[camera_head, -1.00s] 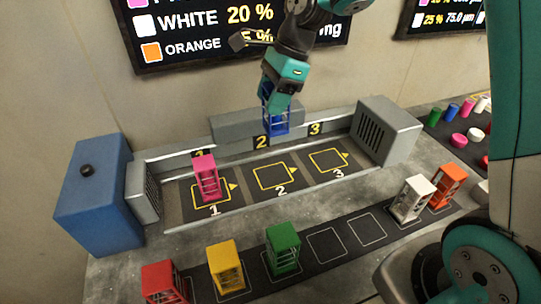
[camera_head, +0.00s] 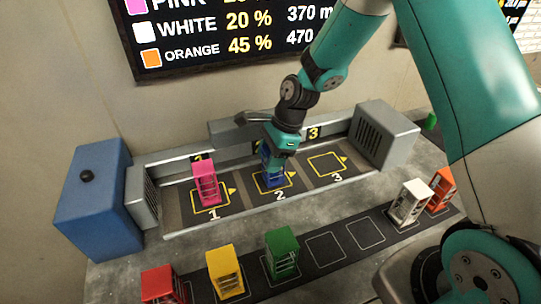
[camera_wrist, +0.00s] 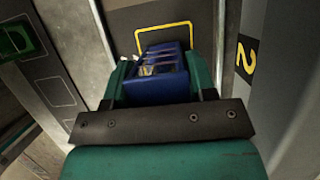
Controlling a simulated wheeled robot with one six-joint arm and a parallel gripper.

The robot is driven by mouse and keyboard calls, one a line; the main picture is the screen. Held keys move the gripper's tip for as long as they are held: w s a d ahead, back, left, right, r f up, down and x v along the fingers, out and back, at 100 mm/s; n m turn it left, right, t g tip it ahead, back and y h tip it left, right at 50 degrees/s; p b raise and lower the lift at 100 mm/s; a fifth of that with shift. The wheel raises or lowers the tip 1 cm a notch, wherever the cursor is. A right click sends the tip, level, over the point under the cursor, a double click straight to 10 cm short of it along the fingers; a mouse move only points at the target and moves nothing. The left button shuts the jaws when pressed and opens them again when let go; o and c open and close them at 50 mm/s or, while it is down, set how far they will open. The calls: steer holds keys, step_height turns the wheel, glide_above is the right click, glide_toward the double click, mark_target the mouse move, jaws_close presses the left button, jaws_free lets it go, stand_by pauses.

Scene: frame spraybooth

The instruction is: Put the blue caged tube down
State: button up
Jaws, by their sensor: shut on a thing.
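The blue caged tube (camera_head: 267,172) is upright over the yellow square marked 2 (camera_head: 290,176) in the booth tray. My gripper (camera_head: 279,150) is above it with its jaws shut on its upper part. In the wrist view the blue caged tube (camera_wrist: 158,78) sits between my two green fingers, with part of the yellow square (camera_wrist: 163,27) beyond it. My gripper hides part of the tube in the head view. I cannot tell whether its base touches the tray floor.
A pink caged tube (camera_head: 206,184) stands on square 1. Square 3 (camera_head: 327,165) is empty. Red (camera_head: 160,284), yellow (camera_head: 224,270), green (camera_head: 282,253), white (camera_head: 408,203) and orange (camera_head: 442,188) caged tubes stand along the front strip. A grey vented box (camera_head: 385,138) and a blue box (camera_head: 92,200) flank the tray.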

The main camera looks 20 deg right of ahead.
steer(key=o, duration=1)
steer(key=shift+f, duration=0.1)
steer(key=shift+o, duration=0.2)
steer(key=b+v, duration=0.1)
steer(key=v, duration=1.1)
steer(key=s+a+r+n, duration=0.2)
steer(key=s+n, duration=0.6)
steer(key=s+a+r+n, duration=0.3)
steer(key=s+n, duration=0.5)
steer(key=s+a+r+n, duration=0.3)
steer(key=s+n, duration=0.5)
steer(key=n, duration=0.1)
steer(key=shift+s+r, duration=0.2)
steer(key=shift+s, duration=0.2)
steer(key=shift+a, duration=0.1)
